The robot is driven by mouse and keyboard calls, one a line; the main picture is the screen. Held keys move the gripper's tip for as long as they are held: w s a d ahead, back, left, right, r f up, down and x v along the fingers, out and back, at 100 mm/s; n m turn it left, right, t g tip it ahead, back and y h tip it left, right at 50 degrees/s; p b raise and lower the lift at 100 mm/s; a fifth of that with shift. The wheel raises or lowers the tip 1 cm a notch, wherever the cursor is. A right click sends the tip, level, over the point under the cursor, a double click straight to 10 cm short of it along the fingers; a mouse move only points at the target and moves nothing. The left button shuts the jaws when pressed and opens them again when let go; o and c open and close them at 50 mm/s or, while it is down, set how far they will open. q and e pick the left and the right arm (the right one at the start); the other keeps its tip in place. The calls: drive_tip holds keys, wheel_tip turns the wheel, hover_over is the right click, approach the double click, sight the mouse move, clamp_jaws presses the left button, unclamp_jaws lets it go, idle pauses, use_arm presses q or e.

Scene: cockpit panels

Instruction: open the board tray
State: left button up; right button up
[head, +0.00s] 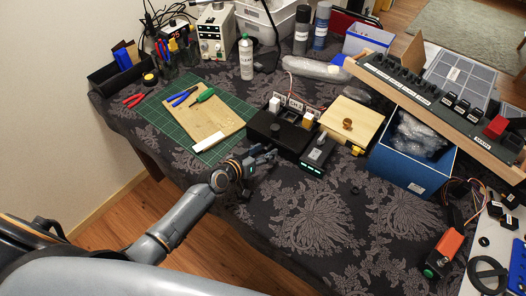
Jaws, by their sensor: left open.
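My left gripper (265,159) is open, low over the dark patterned cloth, just in front of a black box (262,125). The black box has white-topped parts and a label at its back. I cannot tell if the gripper touches it. A light wooden box or lid with a brass-coloured knob (348,124) stands just right of it, and it looks closed. I cannot tell for certain which of these is the board tray. A small black device with green lights (317,155) sits between them. My right gripper is not in view.
A green cutting mat (165,118) with a wooden board, pliers and a screwdriver lies to the left. A blue box (405,165) stands right, under a tilted wooden-edged rack (440,95). An orange-and-black device (442,254) lies at front right. The front middle cloth is mostly clear.

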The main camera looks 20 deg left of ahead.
use_arm(q)
clamp_jaws()
drive_tip(key=s+a, duration=0.1)
drive_tip(key=s, duration=0.2)
drive_tip(key=s+a, duration=0.1)
drive_tip(key=s, duration=0.2)
drive_tip(key=s+a+p, duration=0.1)
drive_tip(key=s, duration=0.3)
drive_tip(key=shift+r, duration=0.1)
drive_tip(key=shift+w+d, duration=0.1)
drive_tip(key=shift+w, duration=0.05)
unclamp_jaws()
drive_tip(key=v, duration=1.2)
